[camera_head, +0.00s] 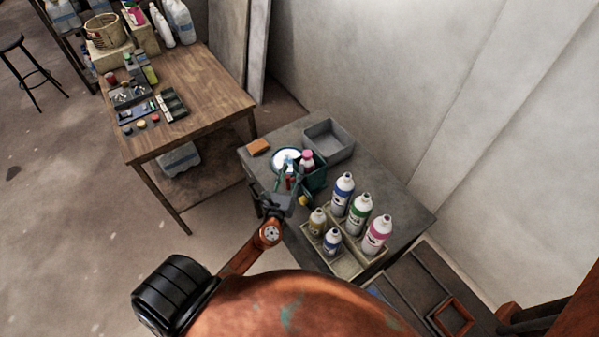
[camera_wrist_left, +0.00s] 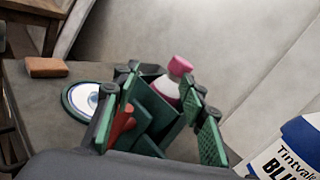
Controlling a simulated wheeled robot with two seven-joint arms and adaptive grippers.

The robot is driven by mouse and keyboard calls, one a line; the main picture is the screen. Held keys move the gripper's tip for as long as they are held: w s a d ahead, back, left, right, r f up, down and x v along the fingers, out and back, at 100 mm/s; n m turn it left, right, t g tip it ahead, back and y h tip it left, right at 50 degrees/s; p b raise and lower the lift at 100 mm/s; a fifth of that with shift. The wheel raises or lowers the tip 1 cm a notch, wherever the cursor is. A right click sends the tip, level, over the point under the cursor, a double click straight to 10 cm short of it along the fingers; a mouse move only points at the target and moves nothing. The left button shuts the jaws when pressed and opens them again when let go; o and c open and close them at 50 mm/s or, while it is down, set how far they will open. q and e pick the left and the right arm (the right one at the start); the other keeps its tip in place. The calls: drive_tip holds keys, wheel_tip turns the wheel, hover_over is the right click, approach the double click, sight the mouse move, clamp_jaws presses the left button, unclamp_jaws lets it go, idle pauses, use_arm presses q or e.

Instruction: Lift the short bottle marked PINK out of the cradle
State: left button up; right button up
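The short pink-capped bottle (camera_head: 307,158) stands at a dark green holder (camera_head: 318,178) on the grey table; its label cannot be read. In the left wrist view the bottle (camera_wrist_left: 173,82) rises behind the holder's green walls (camera_wrist_left: 158,112), its lower part hidden. My left gripper (camera_head: 291,184) is over the near side of the holder. Its green-padded fingers are spread, with the bottle beyond and between the tips (camera_wrist_left: 163,88) and nothing clearly gripped. My right gripper is not in view; only part of my right arm shows at the lower right.
A divided crate (camera_head: 346,266) to the right holds tall blue, green and pink bottles and short yellow and blue ones. A wooden table (camera_head: 190,85) stands left.

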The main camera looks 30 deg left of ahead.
sight(306, 160)
use_arm(q)
drive_tip(key=w+m, duration=0.1)
drive_tip(key=w, duration=0.2)
drive_tip(key=w+m+h, duration=0.1)
drive_tip(key=w, duration=0.2)
drive_tip(key=w+m, duration=0.1)
drive_tip(key=w, duration=0.2)
drive_tip(key=shift+d+f+m, duration=0.25)
drive_tip(key=shift+d+m, duration=0.05)
drive_tip(key=shift+d, duration=0.1)
drive_tip(key=shift+s, duration=0.1)
clamp_jaws()
unclamp_jaws()
drive_tip(key=v, duration=0.8)
